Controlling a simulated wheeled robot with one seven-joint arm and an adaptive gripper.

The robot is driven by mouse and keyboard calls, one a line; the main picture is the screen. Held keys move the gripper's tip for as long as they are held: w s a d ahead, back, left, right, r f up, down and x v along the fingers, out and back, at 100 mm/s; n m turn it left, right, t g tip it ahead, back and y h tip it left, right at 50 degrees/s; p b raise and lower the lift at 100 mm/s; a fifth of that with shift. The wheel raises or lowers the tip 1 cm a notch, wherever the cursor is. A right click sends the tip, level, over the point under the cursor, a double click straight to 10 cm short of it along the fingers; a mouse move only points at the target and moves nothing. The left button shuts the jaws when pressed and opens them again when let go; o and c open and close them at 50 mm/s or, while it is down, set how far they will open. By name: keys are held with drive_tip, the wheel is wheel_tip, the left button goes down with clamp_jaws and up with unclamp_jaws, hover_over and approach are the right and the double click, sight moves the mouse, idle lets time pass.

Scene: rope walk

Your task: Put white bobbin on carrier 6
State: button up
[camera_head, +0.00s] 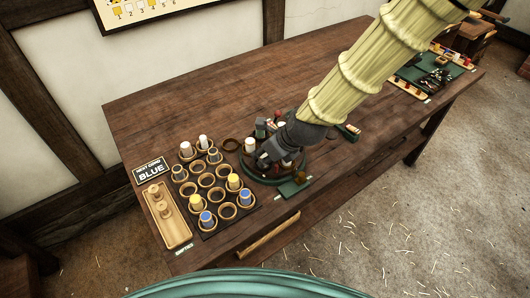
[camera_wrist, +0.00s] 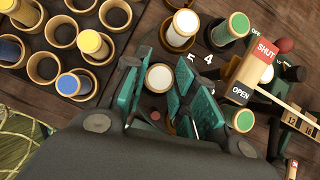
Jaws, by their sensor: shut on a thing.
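My gripper (camera_wrist: 157,88) has its teal fingers shut on a white bobbin (camera_wrist: 160,77), whose round white top shows between them. In the head view my gripper (camera_head: 262,159) is over the round green carrier plate (camera_head: 250,180) and hides the held bobbin. Another white bobbin (camera_wrist: 181,29) stands beside the gripper, with a number 5 close by; it also shows in the head view (camera_head: 250,146). A green bobbin (camera_wrist: 236,26) stands near the number 4, and another green one (camera_wrist: 243,121) is right of the fingers. Carrier 6's number is hidden, and I cannot tell whether the held bobbin touches a carrier.
A dark rack (camera_head: 240,216) with several wooden cups holds yellow, blue and pale bobbins. A wooden tray (camera_head: 168,217) and a sign reading BLUE (camera_head: 151,172) are left of it. A SHUT/OPEN lever (camera_wrist: 253,76) stands close right of the gripper. The table's back left is clear.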

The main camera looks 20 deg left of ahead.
drive_tip(key=o, duration=1)
drive_tip(key=shift+f, duration=0.1)
drive_tip(key=shift+c, duration=0.2)
drive_tip(key=b+v, duration=0.1)
drive_tip(key=v, duration=1.1)
wheel_tip(320, 180, up, 5)
drive_tip(key=p, duration=0.5)
